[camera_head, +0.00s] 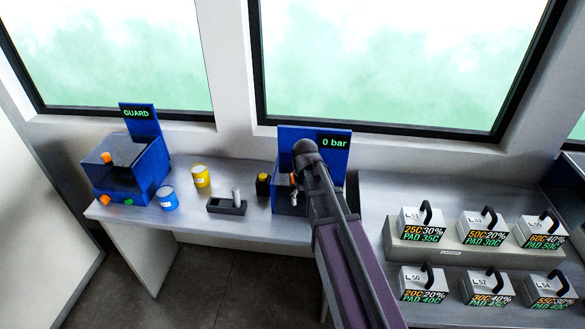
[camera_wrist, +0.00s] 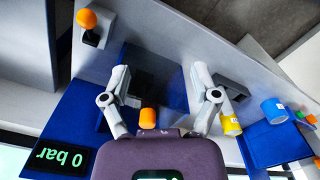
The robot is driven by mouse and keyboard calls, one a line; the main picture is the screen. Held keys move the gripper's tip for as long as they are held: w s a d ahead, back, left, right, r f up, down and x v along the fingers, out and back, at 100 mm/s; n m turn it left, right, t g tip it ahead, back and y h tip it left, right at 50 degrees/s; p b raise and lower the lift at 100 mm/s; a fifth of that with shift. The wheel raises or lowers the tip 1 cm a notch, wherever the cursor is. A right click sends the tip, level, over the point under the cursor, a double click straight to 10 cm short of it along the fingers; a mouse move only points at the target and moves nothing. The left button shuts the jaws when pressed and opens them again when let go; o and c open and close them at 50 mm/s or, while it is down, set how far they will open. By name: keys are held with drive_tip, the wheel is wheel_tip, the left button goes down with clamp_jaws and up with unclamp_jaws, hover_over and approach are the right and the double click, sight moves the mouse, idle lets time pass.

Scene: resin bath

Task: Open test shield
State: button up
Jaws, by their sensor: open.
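The blue test station with a "0 bar" display (camera_head: 334,142) stands against the wall at the right part of the bench; its display also shows upside down in the wrist view (camera_wrist: 58,155). My gripper (camera_wrist: 161,72) is open over this station. An orange cylinder-shaped handle (camera_wrist: 147,118) shows between its fingers, near the palm, with no grip on it. I take it for the shield's handle. A dark panel lies beyond it; I cannot tell how far the shield is open. In the head view my arm hides much of the station.
An orange ball knob (camera_wrist: 92,18) stands beside the station. A black block with a yellow top (camera_head: 263,184), a dark holder (camera_head: 227,207), yellow (camera_head: 201,176) and blue (camera_head: 169,198) cans and the GUARD box (camera_head: 130,170) stand left. Labelled weights (camera_head: 424,225) stand right.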

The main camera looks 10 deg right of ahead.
drive_tip(key=w+r+n+p, duration=0.1)
drive_tip(key=w+r+p, duration=0.2)
drive_tip(key=w, duration=0.5)
drive_tip(key=w+r+n+p, duration=0.2)
drive_tip(key=w+r+p, duration=0.2)
drive_tip(key=w+r, duration=0.2)
drive_tip(key=shift+w, duration=1.1)
wheel_tip(320, 180, down, 14)
drive_tip(key=b, duration=1.3)
drive_tip(key=shift+r, duration=0.15)
clamp_jaws()
